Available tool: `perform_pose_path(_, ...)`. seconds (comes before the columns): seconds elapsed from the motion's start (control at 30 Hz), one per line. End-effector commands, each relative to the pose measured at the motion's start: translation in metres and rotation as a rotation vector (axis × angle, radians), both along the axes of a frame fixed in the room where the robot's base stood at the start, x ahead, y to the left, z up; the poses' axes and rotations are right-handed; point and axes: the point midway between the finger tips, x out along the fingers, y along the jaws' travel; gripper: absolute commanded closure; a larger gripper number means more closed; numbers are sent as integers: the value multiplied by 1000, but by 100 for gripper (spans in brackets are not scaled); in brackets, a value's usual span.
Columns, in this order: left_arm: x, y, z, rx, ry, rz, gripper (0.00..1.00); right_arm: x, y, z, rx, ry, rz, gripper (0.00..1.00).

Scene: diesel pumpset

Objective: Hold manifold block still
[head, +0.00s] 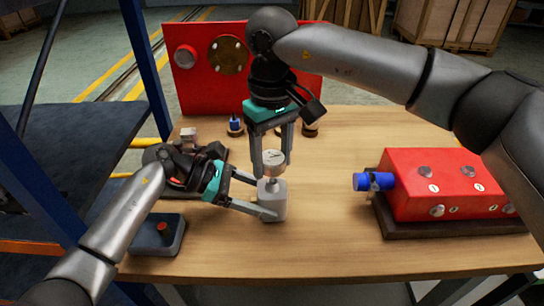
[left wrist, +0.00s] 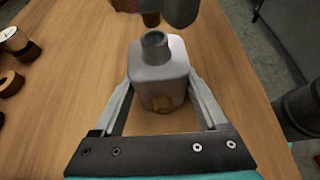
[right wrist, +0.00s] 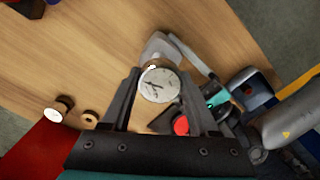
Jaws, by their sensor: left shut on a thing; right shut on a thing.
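The light grey manifold block (head: 272,203) stands upright on the wooden table. My left gripper (head: 264,198) is shut on its sides; the left wrist view also shows the block (left wrist: 158,72) between the two fingers, with a round open port on top. My right gripper (head: 272,166) points down from above and is shut on a round gauge (head: 274,158) with a pale dial. The right wrist view shows the gauge dial (right wrist: 158,86) between the fingers. The gauge's stem is over the block's port; a small gap shows in the left wrist view.
A red box with a blue cylinder (head: 370,181) sits on a dark base at the right. A red panel (head: 212,95) stands at the back, with small parts before it. The table's front middle is clear.

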Motion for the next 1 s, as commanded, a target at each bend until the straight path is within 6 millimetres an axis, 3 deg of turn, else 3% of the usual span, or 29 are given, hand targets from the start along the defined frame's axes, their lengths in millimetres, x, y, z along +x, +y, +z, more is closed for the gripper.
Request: perform_pose_path(1.0, -1, 0, 0, 0, 2, -2, 100, 0, 0, -17, -1, -1, 0, 100)
